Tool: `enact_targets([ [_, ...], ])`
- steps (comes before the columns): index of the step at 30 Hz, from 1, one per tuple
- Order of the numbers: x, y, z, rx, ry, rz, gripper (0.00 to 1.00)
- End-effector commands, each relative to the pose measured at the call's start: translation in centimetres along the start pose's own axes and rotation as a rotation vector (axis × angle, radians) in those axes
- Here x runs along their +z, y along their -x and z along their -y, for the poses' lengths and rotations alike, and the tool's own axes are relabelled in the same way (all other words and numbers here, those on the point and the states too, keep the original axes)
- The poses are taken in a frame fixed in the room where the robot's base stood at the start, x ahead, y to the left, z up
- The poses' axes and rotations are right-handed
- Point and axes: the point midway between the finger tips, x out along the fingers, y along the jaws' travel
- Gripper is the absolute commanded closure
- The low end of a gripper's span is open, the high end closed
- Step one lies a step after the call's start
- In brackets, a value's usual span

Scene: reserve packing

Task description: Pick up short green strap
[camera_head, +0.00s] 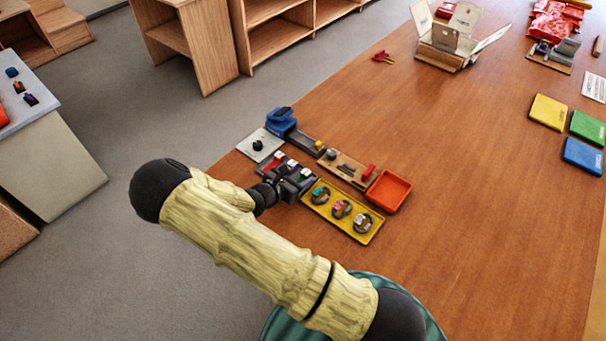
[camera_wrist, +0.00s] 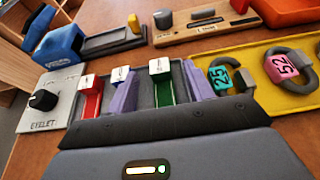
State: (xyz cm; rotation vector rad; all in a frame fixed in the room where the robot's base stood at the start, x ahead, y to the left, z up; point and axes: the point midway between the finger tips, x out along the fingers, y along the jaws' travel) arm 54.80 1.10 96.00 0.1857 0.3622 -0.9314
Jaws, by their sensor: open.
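The short green strap (camera_wrist: 163,87) stands upright with a white tag on top. My gripper (camera_wrist: 160,95) is open. Its two lavender fingers appear one on each side of the green strap, apart from it as far as I can tell. In the head view my gripper (camera_head: 290,184) is over the rack at the table's near left edge. There the green strap's body is mostly hidden by the gripper.
A yellow tray (camera_head: 313,205) with three tagged rings lies close right of the gripper. A grey eyelet plate (camera_wrist: 40,118) with a black knob is left. A blue tool (camera_head: 280,121), a wooden board (camera_head: 345,168) and an orange tray (camera_head: 388,190) stand behind. The table's middle is clear.

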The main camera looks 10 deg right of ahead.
Motion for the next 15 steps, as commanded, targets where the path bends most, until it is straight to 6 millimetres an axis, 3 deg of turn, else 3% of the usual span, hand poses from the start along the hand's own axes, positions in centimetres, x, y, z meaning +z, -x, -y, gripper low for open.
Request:
enact_targets([
  [4, -0.02, -1.41, -0.03, 0.001, 0.002, 0.000, 0.48],
  [15, -0.14, -1.53, -0.05, 0.002, 0.001, 0.000, 0.48],
])
